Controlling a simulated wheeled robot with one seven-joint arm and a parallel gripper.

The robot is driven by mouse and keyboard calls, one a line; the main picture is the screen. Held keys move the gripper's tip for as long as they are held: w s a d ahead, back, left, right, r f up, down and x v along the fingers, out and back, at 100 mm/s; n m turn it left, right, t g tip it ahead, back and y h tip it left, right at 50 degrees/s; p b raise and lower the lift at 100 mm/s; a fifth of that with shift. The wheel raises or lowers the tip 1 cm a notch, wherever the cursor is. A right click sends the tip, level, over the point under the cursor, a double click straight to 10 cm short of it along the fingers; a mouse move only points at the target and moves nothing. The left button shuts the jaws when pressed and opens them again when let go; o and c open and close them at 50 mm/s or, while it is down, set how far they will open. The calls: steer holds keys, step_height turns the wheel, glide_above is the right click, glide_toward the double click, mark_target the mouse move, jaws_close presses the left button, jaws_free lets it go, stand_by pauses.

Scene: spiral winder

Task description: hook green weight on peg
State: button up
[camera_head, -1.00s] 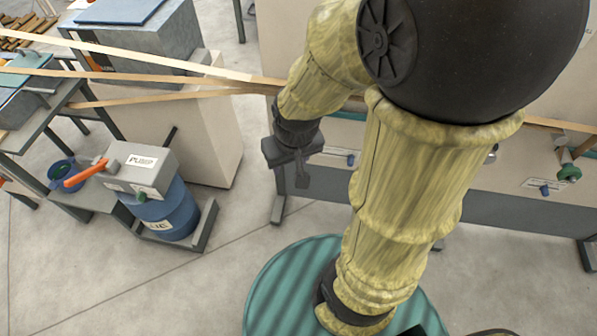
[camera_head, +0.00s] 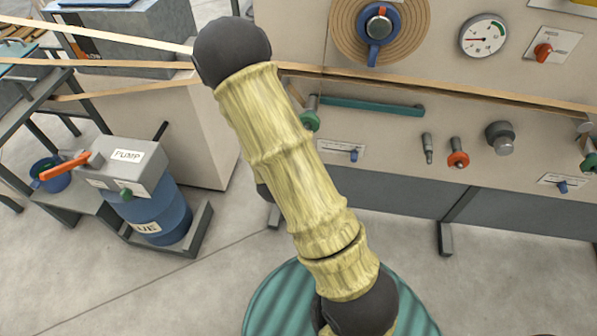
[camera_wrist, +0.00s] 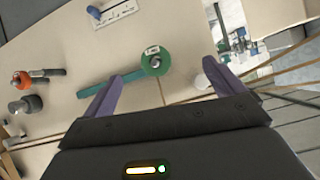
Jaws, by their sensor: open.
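A green round piece (camera_wrist: 155,62) with a small white label and a grey centre is on the machine panel in the wrist view. In the head view it appears as a green end on a grey cylinder (camera_head: 310,121). I cannot tell for sure whether it is the green weight or a fitting. My gripper (camera_wrist: 162,82) is open, its two purple fingers apart with the green piece beyond and between them in the picture, not touching it. A bare grey peg (camera_head: 428,148) sticks out of the panel. The gripper is hidden behind my arm in the head view.
An orange-collared peg (camera_head: 458,158) and a grey knob (camera_head: 500,138) are on the panel. A teal bar (camera_head: 370,105) runs beside the green piece. Another green-ended roller (camera_head: 588,165) is at the right. Paper strips (camera_head: 440,88) cross the panel. A blue glue drum (camera_head: 160,215) stands left.

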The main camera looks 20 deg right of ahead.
mark_target(309, 121)
steer(key=f+t+h+b, duration=0.1)
steer(key=d+f+t+h+b, duration=0.1)
steer(key=t+b, duration=0.1)
steer(key=s+d+f+n+t+h+b, duration=0.1)
steer(key=f+t, duration=0.1)
steer(key=shift+s+h, duration=0.1)
steer(key=shift+h, duration=0.3)
steer(key=shift+f+b, duration=0.15)
steer(key=shift+b, duration=0.5)
steer(key=b+x, duration=0.8)
steer(key=x, duration=0.9)
steer(key=shift+d, duration=0.2)
